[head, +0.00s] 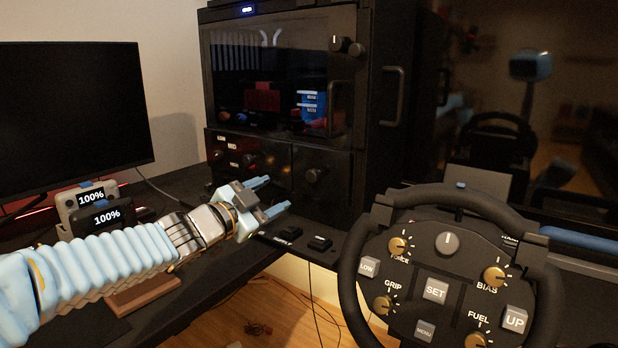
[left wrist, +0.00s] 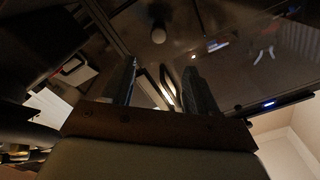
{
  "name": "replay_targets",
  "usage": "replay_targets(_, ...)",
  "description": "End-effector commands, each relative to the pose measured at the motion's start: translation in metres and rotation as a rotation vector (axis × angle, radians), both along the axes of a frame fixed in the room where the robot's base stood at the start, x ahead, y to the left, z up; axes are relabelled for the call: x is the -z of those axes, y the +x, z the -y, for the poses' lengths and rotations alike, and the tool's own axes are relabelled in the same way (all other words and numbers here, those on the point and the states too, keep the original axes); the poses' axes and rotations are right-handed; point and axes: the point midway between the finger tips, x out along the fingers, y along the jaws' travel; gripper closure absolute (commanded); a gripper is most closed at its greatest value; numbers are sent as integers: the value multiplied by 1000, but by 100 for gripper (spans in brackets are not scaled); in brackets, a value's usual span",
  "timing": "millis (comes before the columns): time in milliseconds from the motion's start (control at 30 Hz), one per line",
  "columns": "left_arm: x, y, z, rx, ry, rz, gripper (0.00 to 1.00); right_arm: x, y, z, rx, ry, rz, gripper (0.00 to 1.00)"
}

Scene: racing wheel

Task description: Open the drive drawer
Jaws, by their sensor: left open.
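A black cabinet (head: 363,110) stands at the back of the desk. Its lower front has a left panel with small knobs and white labels (head: 235,150) and a right panel with one dark round knob (head: 316,174). I cannot read which part is marked as the drive drawer; no drawer front visibly sticks out. My left gripper (head: 272,195) is open and empty, its blue fingers in front of the lower cabinet, below and left of the right panel's knob. In the left wrist view, both fingers (left wrist: 161,78) are apart, with a round knob (left wrist: 158,35) beyond them. My right gripper is not in view.
A racing wheel (head: 435,290) fills the lower right. A monitor (head: 70,115) stands at the left, with two devices reading 100% (head: 106,217) below it. A glass door with a handle (head: 338,105) covers the upper cabinet. Small labelled switches (head: 319,242) sit on the desk edge.

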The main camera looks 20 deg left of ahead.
Motion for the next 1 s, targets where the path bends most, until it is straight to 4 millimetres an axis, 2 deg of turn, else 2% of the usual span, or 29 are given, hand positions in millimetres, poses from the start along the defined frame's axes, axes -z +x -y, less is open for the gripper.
replay_targets(300, 4, 65, 25, 3, -5, -4, 41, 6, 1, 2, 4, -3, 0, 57)
replay_targets(500, 3, 102, 38, 3, -6, -6, 41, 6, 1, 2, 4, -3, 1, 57)
replay_targets(700, 3, 120, 44, 1, -4, -5, 41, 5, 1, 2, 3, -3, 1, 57)
replay_targets(1000, 3, 122, 44, 0, -4, -6, 41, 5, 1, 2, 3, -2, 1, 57)
